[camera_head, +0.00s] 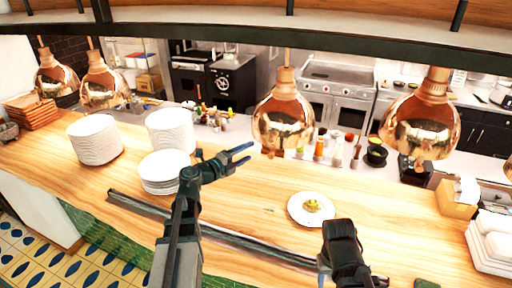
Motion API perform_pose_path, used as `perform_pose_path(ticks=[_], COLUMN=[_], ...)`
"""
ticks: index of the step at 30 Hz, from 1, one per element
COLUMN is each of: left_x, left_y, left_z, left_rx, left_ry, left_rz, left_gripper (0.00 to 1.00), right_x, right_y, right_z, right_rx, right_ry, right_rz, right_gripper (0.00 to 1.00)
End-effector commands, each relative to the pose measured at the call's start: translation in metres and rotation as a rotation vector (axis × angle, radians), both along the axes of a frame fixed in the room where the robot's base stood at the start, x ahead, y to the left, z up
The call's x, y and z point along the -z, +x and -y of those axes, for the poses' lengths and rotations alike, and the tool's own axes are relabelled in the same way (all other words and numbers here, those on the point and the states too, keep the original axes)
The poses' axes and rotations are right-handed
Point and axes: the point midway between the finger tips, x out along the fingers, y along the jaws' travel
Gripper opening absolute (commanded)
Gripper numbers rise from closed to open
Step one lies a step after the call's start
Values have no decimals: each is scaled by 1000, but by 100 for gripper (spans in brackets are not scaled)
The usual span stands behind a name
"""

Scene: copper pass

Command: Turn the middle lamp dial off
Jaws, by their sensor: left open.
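Several shiny copper lamps hang over the wooden counter. One copper lamp (283,118) hangs near the middle, and another copper lamp (420,125) hangs to its right. Two more hang at the left, a copper lamp (103,82) and a copper lamp (57,78). I cannot make out any lamp dial. My left gripper (240,156) is open and empty, its fingers pointing right, over the counter and left of the middle copper lamp, apart from it in the picture. The dark end of my right arm shows at the bottom, but its gripper fingers do not show.
The wooden counter (250,205) bears white plate stacks (95,140), (172,130), (165,172) at the left. A plate with food (312,209) lies right of centre. Bottles and condiments (320,147) line the far side. White dishes (490,240) stand at the right edge.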

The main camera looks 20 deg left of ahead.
Motion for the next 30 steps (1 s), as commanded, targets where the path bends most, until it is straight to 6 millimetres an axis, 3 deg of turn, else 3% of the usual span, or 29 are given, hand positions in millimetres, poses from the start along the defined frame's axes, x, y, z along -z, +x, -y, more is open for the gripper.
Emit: perform_pose_path(ticks=[6,23,30], left_x=[-2,-3,-33], left_y=[-18,-19,3], left_z=[-8,-9,-28], left_rx=[0,-4,-229], left_ry=[0,-4,-190], left_rz=[0,2,87], left_gripper=[63,63,63], right_x=[-2,-2,-2], right_y=[0,0,0], right_z=[0,0,0], right_rx=[1,1,1], right_ry=[0,0,0], right_rz=[0,0,0], right_gripper=[50,50,50])
